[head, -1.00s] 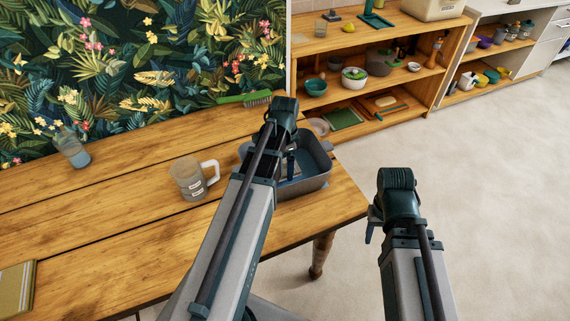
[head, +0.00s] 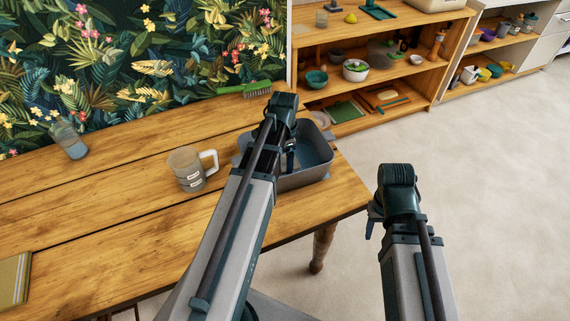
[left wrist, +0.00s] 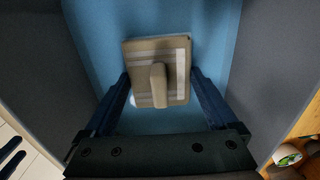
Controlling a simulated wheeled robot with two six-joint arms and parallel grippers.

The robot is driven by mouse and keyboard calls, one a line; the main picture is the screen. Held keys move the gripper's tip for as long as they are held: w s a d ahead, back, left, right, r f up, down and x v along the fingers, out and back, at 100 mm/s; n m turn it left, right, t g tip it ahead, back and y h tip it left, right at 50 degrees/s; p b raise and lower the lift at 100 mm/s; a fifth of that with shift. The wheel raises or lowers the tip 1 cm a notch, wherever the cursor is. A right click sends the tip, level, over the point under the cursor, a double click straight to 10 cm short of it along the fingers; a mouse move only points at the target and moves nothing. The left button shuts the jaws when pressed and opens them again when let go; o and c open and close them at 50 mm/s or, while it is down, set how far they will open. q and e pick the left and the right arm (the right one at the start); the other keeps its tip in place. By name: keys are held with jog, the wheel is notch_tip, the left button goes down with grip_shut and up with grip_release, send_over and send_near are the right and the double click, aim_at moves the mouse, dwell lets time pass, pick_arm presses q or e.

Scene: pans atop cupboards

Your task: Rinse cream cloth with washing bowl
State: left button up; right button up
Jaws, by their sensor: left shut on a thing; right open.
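The washing bowl (head: 308,172) is a deep grey rectangular tub near the right end of the wooden table. Its inside looks blue in the left wrist view (left wrist: 86,30). My left gripper (head: 289,163) reaches down into the bowl. It is shut on the cream cloth (left wrist: 176,58), a beige folded square with pale stripes, held between its fingers above the blue bottom. In the head view my arm hides the cloth. I cannot tell whether it touches the bottom. My right gripper (head: 370,226) is open and empty, over the floor right of the table.
A labelled mug (head: 187,170) stands left of the bowl. A green brush (head: 244,90) lies behind it near the wall. Shelves (head: 395,75) stand behind; the floor at right is clear.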

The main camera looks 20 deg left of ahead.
pick_arm(q)
jog(key=shift+a, duration=0.45)
jog(key=shift+d, duration=1.2)
jog(key=shift+a, duration=0.1)
jog(key=shift+a, duration=1.1)
jog(key=shift+d, duration=0.1)
jog(key=shift+d, duration=1.1)
